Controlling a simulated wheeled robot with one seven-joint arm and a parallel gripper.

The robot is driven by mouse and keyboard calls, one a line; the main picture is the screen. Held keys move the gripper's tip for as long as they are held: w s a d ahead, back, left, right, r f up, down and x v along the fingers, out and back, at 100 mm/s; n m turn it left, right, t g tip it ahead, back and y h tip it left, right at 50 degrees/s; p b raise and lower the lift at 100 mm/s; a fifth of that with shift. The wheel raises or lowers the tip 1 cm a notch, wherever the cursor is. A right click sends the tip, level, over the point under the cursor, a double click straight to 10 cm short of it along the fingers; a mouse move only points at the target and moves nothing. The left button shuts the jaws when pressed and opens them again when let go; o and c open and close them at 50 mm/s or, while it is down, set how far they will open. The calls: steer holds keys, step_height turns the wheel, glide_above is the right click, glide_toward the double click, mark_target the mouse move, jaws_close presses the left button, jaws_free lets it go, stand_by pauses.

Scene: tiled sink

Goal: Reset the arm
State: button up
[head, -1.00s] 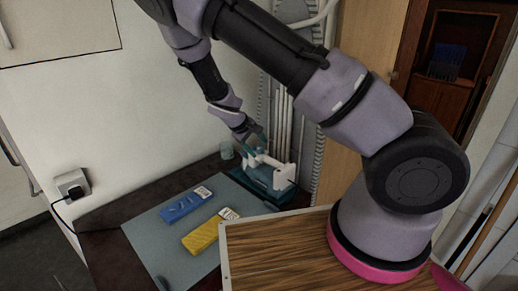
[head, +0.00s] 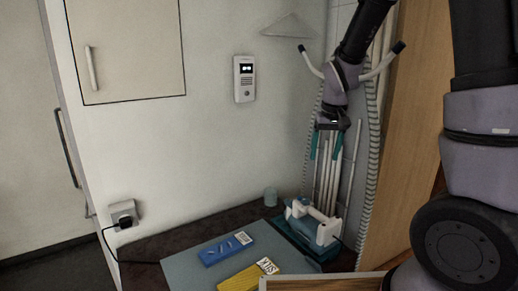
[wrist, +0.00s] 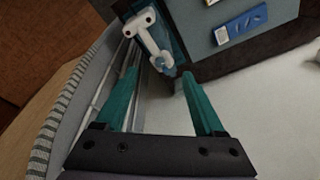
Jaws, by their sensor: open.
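My gripper (head: 325,146) hangs in the air with its two teal fingers pointing down, above the white and blue device at the back of the table. In the wrist view my gripper (wrist: 160,95) is open, its teal fingers well apart with nothing between them. The white and blue device (head: 318,226) stands in a dark teal tray (head: 297,238), below and apart from the fingertips. It also shows beyond the fingertips in the wrist view (wrist: 150,38).
A blue box (head: 226,249) and a yellow box (head: 248,276) lie on a grey mat (head: 185,272). A wall socket (head: 123,214) is at left.

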steer(key=s+d+r+m+t, duration=0.2)
steer(key=s+r, duration=0.7)
steer(key=s+d+r+m+t+y, duration=0.1)
steer(key=s+d+r+m+t, duration=0.1)
steer(key=s+r, duration=0.6)
step_height(320, 180, up, 2)
steer(key=shift+s+d+r+t+y, duration=0.1)
steer(key=shift+s+d+t+y, duration=0.25)
steer(key=shift+d, duration=0.2)
steer(key=shift+w, duration=0.15)
stand_by(0.5)
